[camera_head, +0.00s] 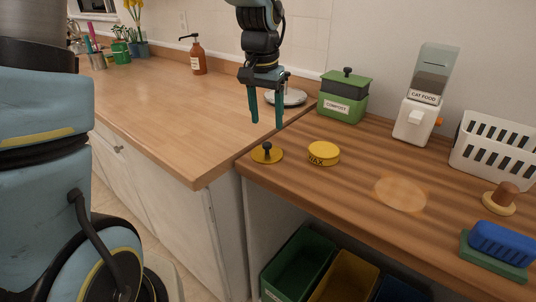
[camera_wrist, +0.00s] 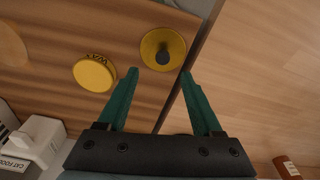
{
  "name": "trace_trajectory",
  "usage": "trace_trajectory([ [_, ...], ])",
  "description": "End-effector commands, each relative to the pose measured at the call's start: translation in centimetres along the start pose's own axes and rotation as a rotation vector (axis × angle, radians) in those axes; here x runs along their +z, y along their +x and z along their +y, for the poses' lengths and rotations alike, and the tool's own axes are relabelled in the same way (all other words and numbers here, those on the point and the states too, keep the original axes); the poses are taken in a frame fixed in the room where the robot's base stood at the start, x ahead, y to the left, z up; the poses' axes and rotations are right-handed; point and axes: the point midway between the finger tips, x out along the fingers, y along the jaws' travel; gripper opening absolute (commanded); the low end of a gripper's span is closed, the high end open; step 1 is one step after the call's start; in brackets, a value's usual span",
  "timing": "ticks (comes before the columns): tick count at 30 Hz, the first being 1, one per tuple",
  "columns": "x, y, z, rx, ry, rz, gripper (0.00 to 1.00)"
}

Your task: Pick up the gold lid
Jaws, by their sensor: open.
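The gold lid (camera_head: 267,154) is a flat round disc with a dark knob. It lies on the darker wooden counter near its left front corner in the head view. My gripper (camera_head: 265,121) is open and empty above the counter, over and a little behind the lid. In the wrist view the lid (camera_wrist: 162,49) lies ahead of the gap between the fingertips of my gripper (camera_wrist: 160,72), with its knob in plain sight. The fingers do not appear to touch it.
A yellow WAX tin (camera_head: 323,153) stands just right of the lid. Behind are a green compost box (camera_head: 343,97) and a cat food dispenser (camera_head: 418,115). A white basket (camera_head: 495,150) and blue brush (camera_head: 501,241) are at right. The left counter (camera_head: 165,110) is mostly clear.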

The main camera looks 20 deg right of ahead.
Motion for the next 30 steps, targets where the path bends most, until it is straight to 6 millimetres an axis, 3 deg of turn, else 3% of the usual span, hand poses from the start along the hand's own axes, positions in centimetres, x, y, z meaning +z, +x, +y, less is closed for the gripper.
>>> trace_trajectory([
  [10, 0.1, 3.0, -0.2, 0.000, 0.000, -0.003, 0.67],
  [19, 0.0, 7.0, -0.5, 0.000, -0.001, -0.001, 0.67],
  [27, 0.0, 7.4, -0.5, 0.000, -0.001, 0.002, 0.67],
  [30, 0.0, 7.4, -0.5, 0.000, -0.001, 0.001, 0.58],
])
